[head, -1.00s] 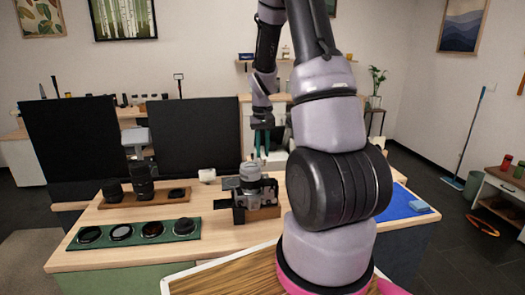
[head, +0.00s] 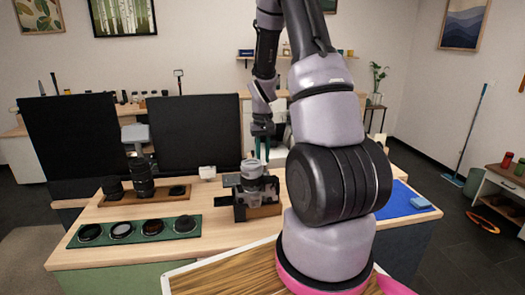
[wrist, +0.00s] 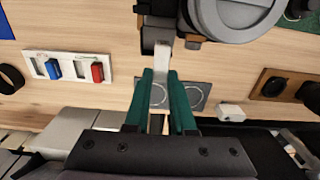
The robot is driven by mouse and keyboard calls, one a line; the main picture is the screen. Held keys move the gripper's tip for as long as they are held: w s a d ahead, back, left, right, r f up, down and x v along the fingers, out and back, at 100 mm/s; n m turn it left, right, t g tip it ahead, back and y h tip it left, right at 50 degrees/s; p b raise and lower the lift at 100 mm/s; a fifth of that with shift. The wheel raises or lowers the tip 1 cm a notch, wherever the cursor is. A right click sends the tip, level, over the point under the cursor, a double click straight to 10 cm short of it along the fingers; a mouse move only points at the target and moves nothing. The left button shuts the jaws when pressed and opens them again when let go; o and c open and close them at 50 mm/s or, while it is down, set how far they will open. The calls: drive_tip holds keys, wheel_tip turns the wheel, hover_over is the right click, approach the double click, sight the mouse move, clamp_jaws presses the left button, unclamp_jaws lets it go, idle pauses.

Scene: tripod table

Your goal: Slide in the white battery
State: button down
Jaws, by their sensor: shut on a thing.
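My gripper (wrist: 167,76) has green fingers shut on the white battery (wrist: 162,59), whose pale end sticks out past the fingertips in the wrist view. The silver-and-black camera (wrist: 236,14) is just beyond. The battery's far end is at the dark part on the camera's side; I cannot tell whether it has entered the slot. In the head view the camera (head: 252,201) stands on a wooden block, lens up, and my gripper (head: 262,147) hangs above and behind it, pointing down. The battery cannot be made out there.
A white holder (wrist: 68,68) with blue and red batteries lies left in the wrist view. A grey pad with two circles (wrist: 198,96) lies under the fingers and a small white box (wrist: 231,112) to the right. Lenses stand on a wooden tray (head: 168,195); filters lie on a green tray (head: 103,240).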

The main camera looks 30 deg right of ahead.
sight(264, 163)
drive_tip(key=shift+s+a+f, duration=0.1)
drive_tip(key=shift+s+f, duration=0.05)
drive_tip(key=shift+f, duration=0.7)
drive_tip(key=shift+s+f, duration=0.1)
drive_tip(key=shift+f, duration=0.75)
drive_tip(key=shift+s+a, duration=0.15)
drive_tip(key=shift+s, duration=0.5)
drive_tip(key=shift+s+a, duration=0.3)
drive_tip(key=shift+s, duration=0.65)
drive_tip(key=shift+s+a, duration=0.3)
drive_tip(key=shift+s, duration=0.65)
drive_tip(key=c, duration=1.1)
unclamp_jaws()
drive_tip(key=shift+w+d, duration=0.25)
drive_tip(key=shift+w, duration=0.6)
drive_tip(key=shift+w+d, duration=0.25)
drive_tip(key=shift+w, duration=0.55)
